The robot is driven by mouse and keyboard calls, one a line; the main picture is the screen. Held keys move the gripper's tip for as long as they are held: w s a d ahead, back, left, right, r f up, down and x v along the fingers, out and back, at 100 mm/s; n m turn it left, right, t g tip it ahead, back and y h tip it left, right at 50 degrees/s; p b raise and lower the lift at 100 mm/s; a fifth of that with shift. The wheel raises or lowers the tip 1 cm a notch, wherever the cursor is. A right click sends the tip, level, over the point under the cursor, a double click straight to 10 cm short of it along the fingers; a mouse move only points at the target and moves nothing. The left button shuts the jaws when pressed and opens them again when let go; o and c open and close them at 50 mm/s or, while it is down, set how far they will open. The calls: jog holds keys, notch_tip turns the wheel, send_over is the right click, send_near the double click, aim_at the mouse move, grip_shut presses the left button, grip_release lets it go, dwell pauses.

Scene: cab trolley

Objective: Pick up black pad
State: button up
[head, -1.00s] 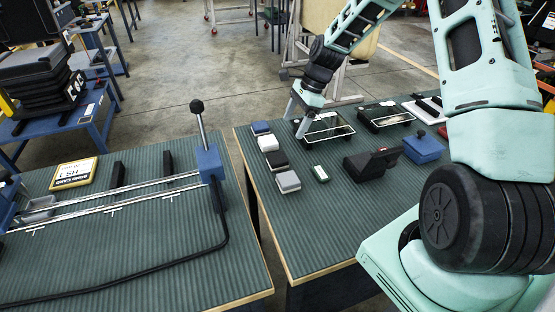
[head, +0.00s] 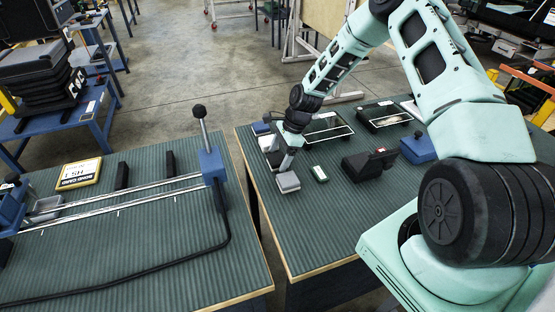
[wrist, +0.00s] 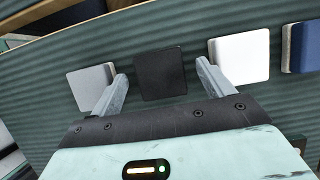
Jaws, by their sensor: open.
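The black pad (wrist: 161,74) lies flat on the green ribbed table top, in a row between a grey pad (wrist: 91,86) and a white pad (wrist: 243,58). In the wrist view my gripper (wrist: 161,76) is open, with one finger on each side of the black pad; nothing is held. The left finger overlaps the grey pad's edge in the picture and the right finger overlaps the white pad's edge. I cannot tell how high the fingertips are above the pads.
A blue pad (wrist: 300,48) ends the row. A small green-and-white box (head: 319,173), a dark device (head: 368,164) and black trays (head: 385,115) stand to the right. A gap separates this table from the left table with its rail fixture (head: 210,165).

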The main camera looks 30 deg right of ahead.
aim_at(279, 157)
jog(key=c, duration=1.1)
notch_tip(279, 157, up, 10)
jog(key=shift+b, duration=1)
jog(key=shift+o, duration=0.7)
